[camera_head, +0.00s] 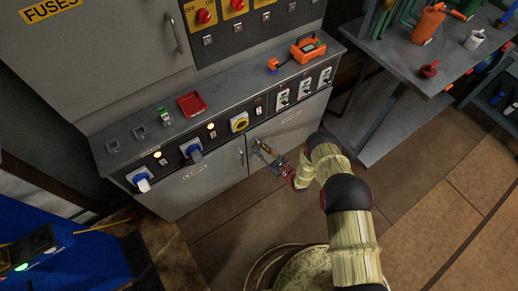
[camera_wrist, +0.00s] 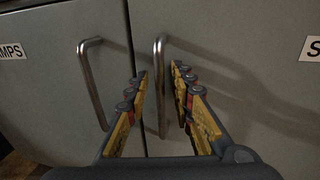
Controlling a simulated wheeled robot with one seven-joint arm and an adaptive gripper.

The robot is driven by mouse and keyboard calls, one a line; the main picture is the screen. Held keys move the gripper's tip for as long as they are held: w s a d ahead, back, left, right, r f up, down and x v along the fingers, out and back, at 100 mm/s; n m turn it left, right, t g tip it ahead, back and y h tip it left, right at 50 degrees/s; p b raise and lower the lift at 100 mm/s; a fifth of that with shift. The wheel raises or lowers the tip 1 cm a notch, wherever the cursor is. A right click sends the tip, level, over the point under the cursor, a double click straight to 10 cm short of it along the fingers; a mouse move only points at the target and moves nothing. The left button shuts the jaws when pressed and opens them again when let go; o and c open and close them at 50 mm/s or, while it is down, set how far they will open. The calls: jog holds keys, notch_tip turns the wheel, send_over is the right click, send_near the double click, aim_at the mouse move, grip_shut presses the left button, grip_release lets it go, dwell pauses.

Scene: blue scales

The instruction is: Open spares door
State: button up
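The spares door (camera_head: 290,125) is the right-hand door of the grey lower cabinet and looks shut. Its label starts with S in the wrist view, where the door (camera_wrist: 250,100) fills the right side. Its upright metal bar handle (camera_wrist: 161,85) shows between the two yellow-and-grey fingers of my gripper (camera_wrist: 160,72). The fingers are apart, with a gap on both sides of the bar. I cannot tell how deep the bar sits between them. In the head view my gripper (camera_head: 264,148) is at the inner edge of this door and hides much of the handle.
The lamps door (camera_head: 205,183), also shut, is on the left, and its handle (camera_wrist: 92,82) stands close to my left finger. Sockets and switches line the sloping panel above. A grey workbench (camera_head: 400,55) stands at the right. The brown floor (camera_head: 430,190) in front is clear.

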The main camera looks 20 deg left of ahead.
jog(key=shift+c, duration=1.4)
grip_shut()
